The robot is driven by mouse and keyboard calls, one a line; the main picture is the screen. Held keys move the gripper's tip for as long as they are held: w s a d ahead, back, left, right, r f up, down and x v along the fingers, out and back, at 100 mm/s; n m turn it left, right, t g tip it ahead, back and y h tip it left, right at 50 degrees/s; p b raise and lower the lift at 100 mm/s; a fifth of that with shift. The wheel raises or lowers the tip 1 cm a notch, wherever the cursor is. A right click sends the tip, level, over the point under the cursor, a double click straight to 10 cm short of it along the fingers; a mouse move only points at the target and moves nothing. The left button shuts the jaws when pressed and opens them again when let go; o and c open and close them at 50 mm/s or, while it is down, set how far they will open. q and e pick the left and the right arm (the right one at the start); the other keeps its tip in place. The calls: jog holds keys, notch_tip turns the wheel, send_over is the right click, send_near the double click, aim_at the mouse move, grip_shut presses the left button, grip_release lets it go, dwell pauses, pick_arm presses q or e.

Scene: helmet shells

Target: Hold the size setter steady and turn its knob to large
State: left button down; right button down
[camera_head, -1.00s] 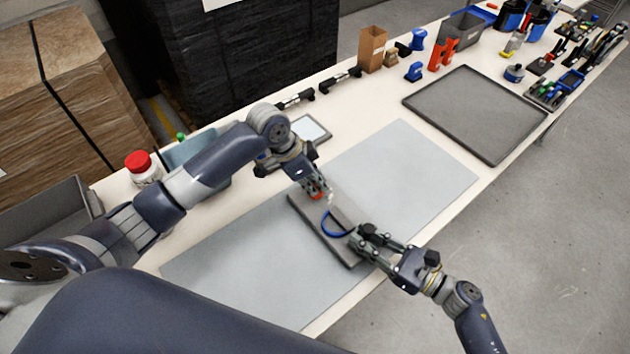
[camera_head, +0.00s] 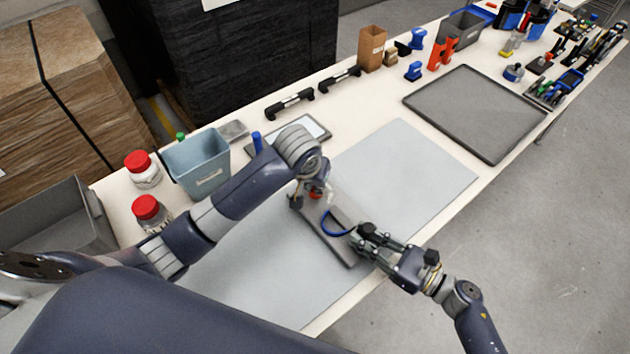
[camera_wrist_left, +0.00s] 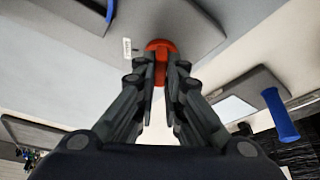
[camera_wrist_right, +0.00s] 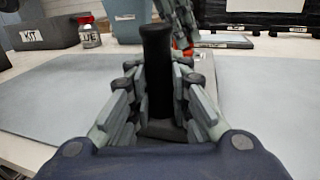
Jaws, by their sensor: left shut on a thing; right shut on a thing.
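The size setter (camera_head: 338,249) is a flat grey plate on the pale mat, with a blue band (camera_head: 326,224) curving over it. Its red knob (camera_head: 316,195) is near the far end. My left gripper (camera_head: 318,188) is over that end, partly hidden by its wrist. In the left wrist view its fingers (camera_wrist_left: 160,80) are shut on the red knob (camera_wrist_left: 160,46), beside a small white label too small to read. My right gripper (camera_head: 362,236) is at the near end. In the right wrist view its fingers (camera_wrist_right: 158,95) are shut on an upright black handle (camera_wrist_right: 157,50).
The mat (camera_head: 410,165) is clear to the right of the setter. An empty dark tray (camera_head: 475,108) lies beyond it. A blue-grey bin (camera_head: 197,165) and red-lidded jars (camera_head: 142,168) stand left, near my left arm. A framed tablet-like panel (camera_head: 305,130) lies behind.

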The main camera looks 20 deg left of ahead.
pick_arm(q)
jog(key=n+y, duration=0.2)
jog(key=n, duration=0.3)
pick_arm(e)
jog(key=shift+f, duration=0.1)
pick_arm(q)
jog(key=shift+a+n, duration=0.1)
jog(key=shift+n, duration=0.2)
dwell(0.4)
jog(key=c, duration=1.7)
grip_release()
jog(key=v, duration=0.7)
jog(key=shift+r, duration=0.25)
